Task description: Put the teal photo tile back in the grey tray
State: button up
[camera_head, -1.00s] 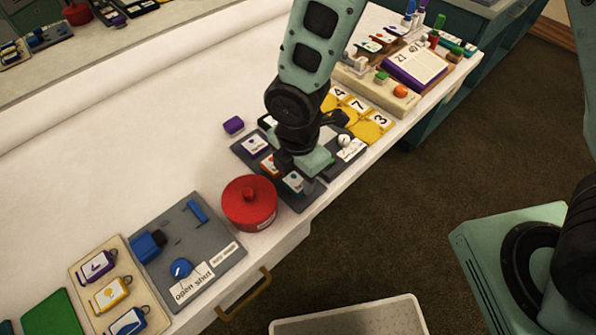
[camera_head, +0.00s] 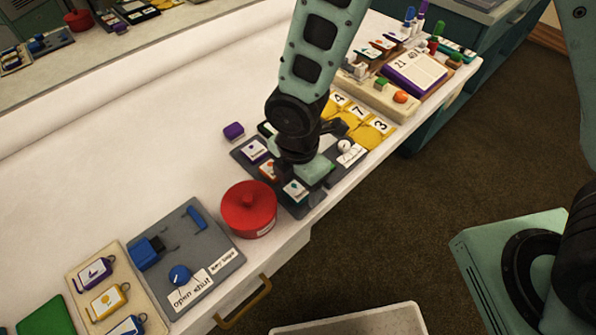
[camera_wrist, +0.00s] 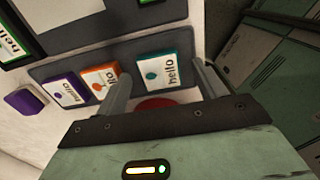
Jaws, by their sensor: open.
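The teal photo tile (camera_head: 295,190) has a white face and lies in the end place of the grey tray (camera_head: 304,209), at the near end of a row. In the wrist view the teal tile (camera_wrist: 170,72), marked "hello", lies between and just beyond my fingertips. My gripper (camera_wrist: 161,72) is open, one finger on each side of the tile, and not closed on it. In the head view my gripper (camera_head: 302,179) is right over that end of the tray (camera_wrist: 50,70). I cannot tell whether the fingers touch the tile.
A purple tile (camera_head: 255,150) and an orange tile (camera_head: 268,170) lie in the same row. Yellow number cards (camera_head: 358,110) lie beyond. A loose purple block (camera_head: 233,131) lies behind the tray.

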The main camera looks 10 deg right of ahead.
notch_tip(320, 180, up, 17)
jog(key=p, duration=0.1)
jog(key=shift+r+p, duration=0.2)
jog(key=shift+p, duration=0.15)
dwell(0.3)
